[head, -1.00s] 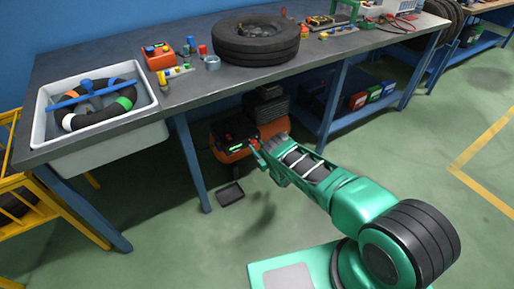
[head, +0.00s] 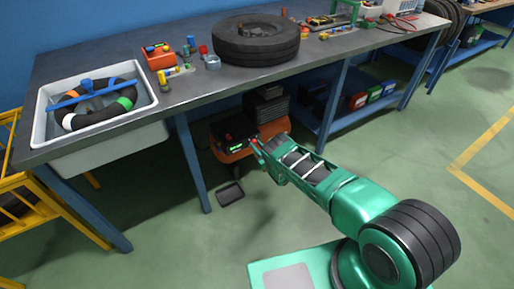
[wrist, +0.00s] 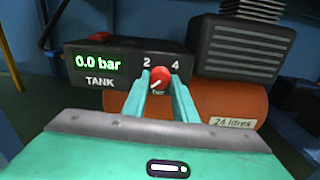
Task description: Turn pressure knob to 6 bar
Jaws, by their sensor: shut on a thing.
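The pressure knob (wrist: 160,76) is a small red knob with a pale mark, on the black front panel of the compressor (wrist: 225,100). The numbers 2 and 4 show above it; the lower part of its dial is hidden by my gripper. The green TANK display (wrist: 97,64) reads 0.0 bar. My gripper (wrist: 160,82) has its two green fingers on either side of the knob, shut on it. In the head view the orange compressor (head: 232,156) stands on the floor under the bench, with my arm reaching to its front panel.
The workbench (head: 130,82) passes above the compressor, with a blue leg (head: 190,160) to its left. A tire (head: 256,40) and a white water basin (head: 105,140) are on the bench. A small dark tray (head: 230,193) lies on the floor. The green floor in front is mostly clear.

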